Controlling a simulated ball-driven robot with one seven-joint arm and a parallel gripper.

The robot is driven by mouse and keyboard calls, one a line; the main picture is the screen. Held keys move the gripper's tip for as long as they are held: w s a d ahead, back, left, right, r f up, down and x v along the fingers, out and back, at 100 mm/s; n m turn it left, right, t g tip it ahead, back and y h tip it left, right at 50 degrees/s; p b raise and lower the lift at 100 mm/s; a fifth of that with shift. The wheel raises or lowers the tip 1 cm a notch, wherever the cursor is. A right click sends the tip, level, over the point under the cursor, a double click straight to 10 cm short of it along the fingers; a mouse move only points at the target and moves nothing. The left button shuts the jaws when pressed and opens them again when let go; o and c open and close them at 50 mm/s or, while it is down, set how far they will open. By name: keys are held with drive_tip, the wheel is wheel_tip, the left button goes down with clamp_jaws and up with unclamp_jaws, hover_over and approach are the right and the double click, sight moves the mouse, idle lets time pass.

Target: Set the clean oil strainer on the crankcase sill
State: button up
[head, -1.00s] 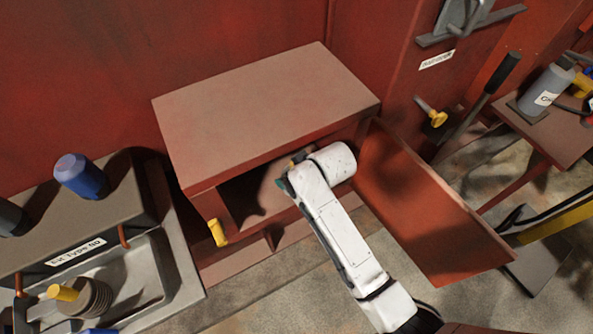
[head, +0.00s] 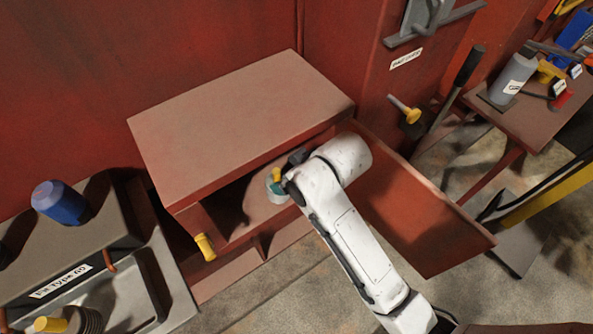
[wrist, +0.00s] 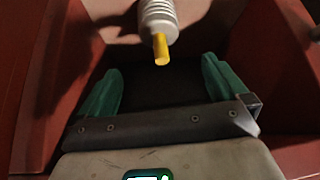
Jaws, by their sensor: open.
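A pale ribbed strainer (wrist: 158,14) with a yellow handle shows at the top of the wrist view. In the head view the strainer (head: 277,192) sits inside the open red crankcase compartment, on its sill (head: 252,199), partly hidden by my gripper and arm. My gripper (wrist: 162,68) is open, with its two green fingers apart and nothing between them. The strainer is just beyond the fingertips, its handle pointing back toward the gripper. In the head view my gripper (head: 284,182) is at the compartment's mouth. Whether a finger touches the strainer cannot be told.
The open red door (head: 425,215) hangs to the right of my arm. A yellow latch (head: 205,246) sticks out at the left of the opening. A darker ribbed strainer with a yellow handle (head: 50,325) lies in the tray at lower left. A side table (head: 540,108) holds a grey bottle.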

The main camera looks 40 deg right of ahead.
drive_tip(key=s+d+f+m+g, duration=0.1)
drive_tip(key=s+d+f+g, duration=0.1)
drive_tip(key=s, duration=1)
drive_tip(key=s+d+f+m+g+h, duration=0.1)
drive_tip(key=s+d+f+g, duration=0.2)
drive_tip(key=s, duration=0.9)
drive_tip(key=shift+f, duration=0.65)
drive_tip(key=shift+c, duration=0.4)
